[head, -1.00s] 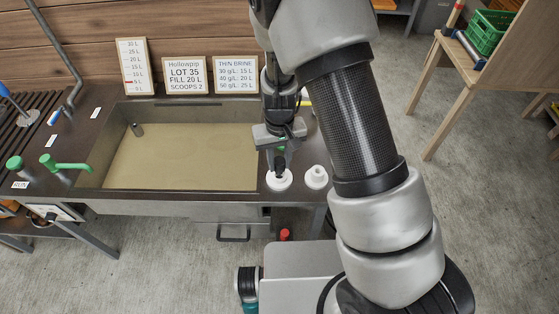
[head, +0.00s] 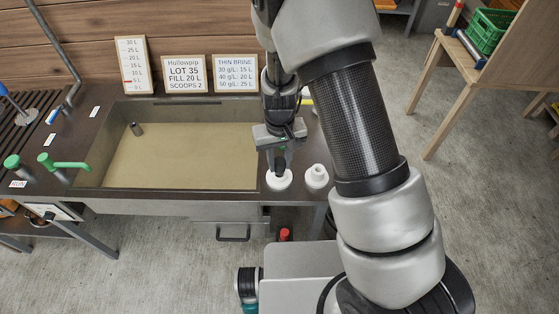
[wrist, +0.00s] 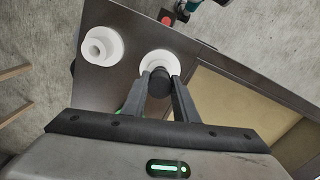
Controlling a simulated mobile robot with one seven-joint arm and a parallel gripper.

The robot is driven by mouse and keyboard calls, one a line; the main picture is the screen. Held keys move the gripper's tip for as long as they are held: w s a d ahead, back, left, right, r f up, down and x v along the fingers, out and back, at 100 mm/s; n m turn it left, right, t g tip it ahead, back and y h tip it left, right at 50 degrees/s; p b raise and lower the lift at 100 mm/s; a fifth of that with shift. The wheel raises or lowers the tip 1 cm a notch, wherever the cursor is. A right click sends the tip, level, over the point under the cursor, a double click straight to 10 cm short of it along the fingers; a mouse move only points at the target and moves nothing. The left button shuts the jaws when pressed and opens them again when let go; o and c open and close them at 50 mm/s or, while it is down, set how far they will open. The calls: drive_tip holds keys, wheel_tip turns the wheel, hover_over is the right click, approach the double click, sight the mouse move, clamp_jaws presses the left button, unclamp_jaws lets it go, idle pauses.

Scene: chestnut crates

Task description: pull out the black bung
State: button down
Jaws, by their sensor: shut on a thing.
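The black bung (wrist: 159,83) shows between the two fingers of my gripper (wrist: 160,80) in the wrist view, and the fingers are shut on it. A white round fitting (wrist: 160,62) lies just beyond the bung there. In the head view my gripper (head: 280,164) points down over the same white fitting (head: 279,180) at the right end of the sink counter. The fingers mostly hide the bung in the head view. I cannot tell how deep the bung sits in the fitting.
A second white fitting (head: 316,176) with a raised neck stands close to the right. The sink basin (head: 180,194) with brownish liquid is to the left. Green taps (head: 64,163) are at the far left. Upright signs (head: 185,74) stand along the back.

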drive_tip(key=shift+f+b, duration=0.95)
drive_tip(key=shift+f, duration=0.3)
drive_tip(key=c, duration=1.3)
unclamp_jaws()
drive_tip(key=shift+c, duration=0.2)
drive_tip(key=shift+r, duration=0.15)
wheel_tip(320, 180, up, 16)
drive_tip(key=p, duration=0.1)
drive_tip(key=s+d+r+m+t+y+p, duration=0.1)
drive_tip(key=s+d+r, duration=0.2)
drive_tip(key=r, duration=0.5)
drive_tip(key=s+d+r+t+p, duration=0.1)
drive_tip(key=s+d+r+t, duration=0.15)
drive_tip(key=r, duration=0.45)
drive_tip(key=s+d+r+t, duration=0.1)
drive_tip(key=s+d+r, duration=0.2)
drive_tip(key=s+r, duration=0.1)
drive_tip(key=s+d+r+m+t+h+p, duration=0.1)
drive_tip(key=s+d+r, duration=0.2)
drive_tip(key=s, duration=0.4)
drive_tip(key=shift+d+r+m, duration=0.3)
drive_tip(key=shift+d+r, duration=0.05)
drive_tip(key=shift+d, duration=0.15)
